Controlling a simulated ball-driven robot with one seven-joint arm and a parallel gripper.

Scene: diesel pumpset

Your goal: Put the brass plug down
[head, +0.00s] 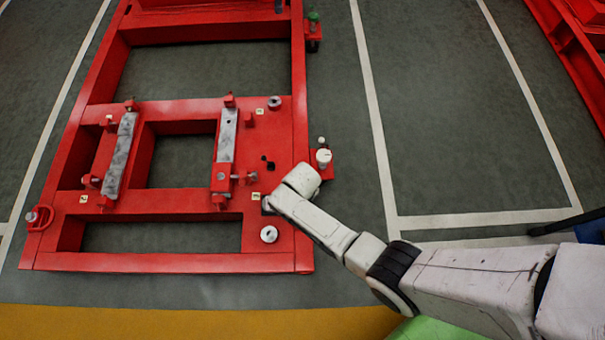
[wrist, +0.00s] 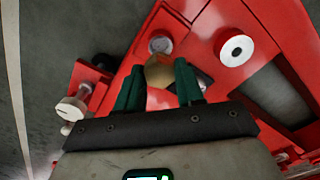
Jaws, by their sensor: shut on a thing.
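The brass plug (wrist: 159,71) shows in the wrist view as a rounded tan-gold piece between the green fingertips of my gripper (wrist: 158,84). My gripper is shut on it, above the red frame's corner plate. In the head view my gripper (head: 267,204) is over the right side of the red frame (head: 170,262); the plug cannot be made out there. Whether the plug touches the plate is unclear.
A pale ring (head: 269,234) sits on the plate near my gripper, and another (head: 274,102) is farther up. A white knob (head: 323,157) stands on a side bracket. Grey bars (head: 121,155) lie across the frame. Open floor (head: 430,110) is to the right.

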